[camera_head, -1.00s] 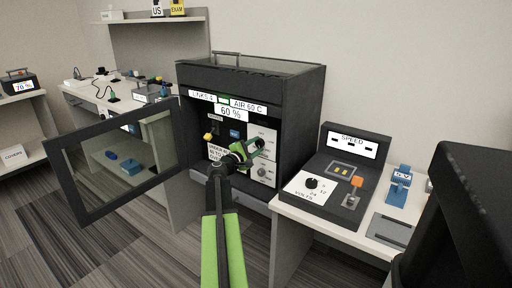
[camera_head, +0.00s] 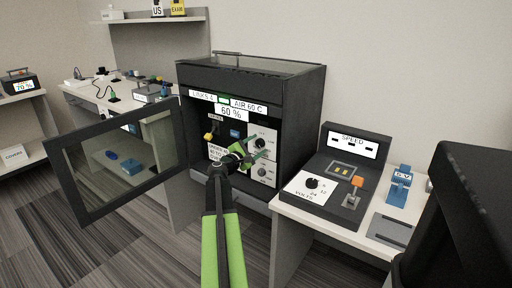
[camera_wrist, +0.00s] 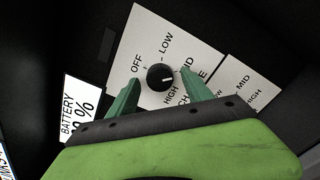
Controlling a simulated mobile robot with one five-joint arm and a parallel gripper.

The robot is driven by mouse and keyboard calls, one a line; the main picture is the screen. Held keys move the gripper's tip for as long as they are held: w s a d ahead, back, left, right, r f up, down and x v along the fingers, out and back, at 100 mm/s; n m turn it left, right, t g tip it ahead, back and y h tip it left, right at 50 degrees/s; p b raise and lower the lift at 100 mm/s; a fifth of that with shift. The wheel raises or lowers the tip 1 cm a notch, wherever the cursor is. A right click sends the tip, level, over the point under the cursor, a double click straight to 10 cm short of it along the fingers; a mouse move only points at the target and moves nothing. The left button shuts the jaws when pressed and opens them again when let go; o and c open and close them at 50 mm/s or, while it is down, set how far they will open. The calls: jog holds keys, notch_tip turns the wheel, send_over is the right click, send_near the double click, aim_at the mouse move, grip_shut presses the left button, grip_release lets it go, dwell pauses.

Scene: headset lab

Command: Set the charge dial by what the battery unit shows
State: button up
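The charge dial (camera_wrist: 160,77) is a round black knob on a white panel marked OFF, LOW, MID and HIGH. Its white mark points right, toward the MID–HIGH side. My gripper (camera_wrist: 160,79) is open, with one green finger on each side of the knob in the wrist view; I cannot tell whether they touch it. In the head view my gripper (camera_head: 254,150) is at the panel inside the dark battery unit (camera_head: 300,105). The unit's display (camera_head: 231,113) reads 60 %. A battery label (camera_wrist: 80,108) is partly cut off in the wrist view.
The unit's glazed door (camera_head: 120,160) stands open on the left. Another knob (camera_head: 262,172) sits low on the panel. On the right, a bench holds a SPEED and VOLTS console (camera_head: 335,180) and a blue stand (camera_head: 400,183).

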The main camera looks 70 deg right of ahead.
jog(key=v, duration=1.7)
jog(key=shift+a, duration=0.25)
jog(key=shift+w, duration=0.1)
